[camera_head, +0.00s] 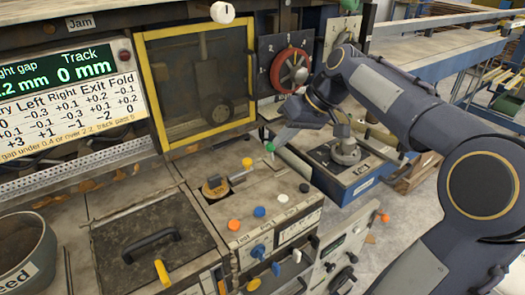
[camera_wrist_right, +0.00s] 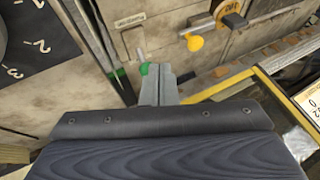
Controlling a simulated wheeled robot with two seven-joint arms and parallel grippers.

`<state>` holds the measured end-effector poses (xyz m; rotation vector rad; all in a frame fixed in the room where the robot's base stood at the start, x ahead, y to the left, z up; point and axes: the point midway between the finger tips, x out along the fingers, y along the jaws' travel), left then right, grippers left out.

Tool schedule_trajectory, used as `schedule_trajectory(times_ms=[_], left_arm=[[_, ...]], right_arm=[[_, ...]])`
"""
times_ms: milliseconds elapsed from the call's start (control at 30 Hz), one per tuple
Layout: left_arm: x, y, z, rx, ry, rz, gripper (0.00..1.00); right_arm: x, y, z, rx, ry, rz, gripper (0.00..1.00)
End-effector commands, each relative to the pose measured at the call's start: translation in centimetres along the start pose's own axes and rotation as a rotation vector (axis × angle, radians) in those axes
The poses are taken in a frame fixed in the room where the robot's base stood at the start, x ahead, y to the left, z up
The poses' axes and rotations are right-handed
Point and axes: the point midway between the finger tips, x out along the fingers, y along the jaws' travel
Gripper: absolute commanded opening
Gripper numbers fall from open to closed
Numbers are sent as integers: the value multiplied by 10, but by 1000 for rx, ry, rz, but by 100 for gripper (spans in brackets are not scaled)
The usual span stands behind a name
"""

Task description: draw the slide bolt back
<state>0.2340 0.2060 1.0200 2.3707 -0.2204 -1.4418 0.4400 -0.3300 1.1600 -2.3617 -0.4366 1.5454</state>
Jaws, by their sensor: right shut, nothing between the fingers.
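A small green knob (camera_head: 270,147) sits at the far right corner of the grey machine top, by the lower right of the yellow-framed window. It also shows in the right wrist view (camera_wrist_right: 144,69); whether it belongs to the slide bolt I cannot tell. A yellow knob (camera_head: 247,162) on a grey bar stands nearby, beside a brass round fitting (camera_head: 215,188); the yellow knob also shows in the right wrist view (camera_wrist_right: 195,43). My right gripper (camera_head: 279,140) is shut and empty, its fingertips right beside the green knob. Contact is unclear. My left gripper is not in view.
The yellow-framed window (camera_head: 139,90) stands close on the left of my right gripper. A red dial (camera_head: 290,70) is behind it. Orange, blue and white buttons (camera_head: 259,212) lie on the panel in front. A black-handled lid (camera_head: 150,245) is at the front left.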

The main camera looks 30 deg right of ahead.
Motion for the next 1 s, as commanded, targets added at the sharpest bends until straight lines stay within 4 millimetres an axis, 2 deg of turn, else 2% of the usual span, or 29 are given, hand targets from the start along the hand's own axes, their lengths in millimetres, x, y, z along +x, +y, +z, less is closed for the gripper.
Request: schedule_trajectory(times_ms=[100, 300, 1000], left_arm=[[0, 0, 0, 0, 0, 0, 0], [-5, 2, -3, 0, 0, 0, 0], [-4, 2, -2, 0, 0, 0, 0]], right_arm=[[26, 0, 1, 0, -4, -1, 0], [41, -24, 2, -3, 0, -1, 0], [55, -41, 4, -1, 1, 1, 0]])
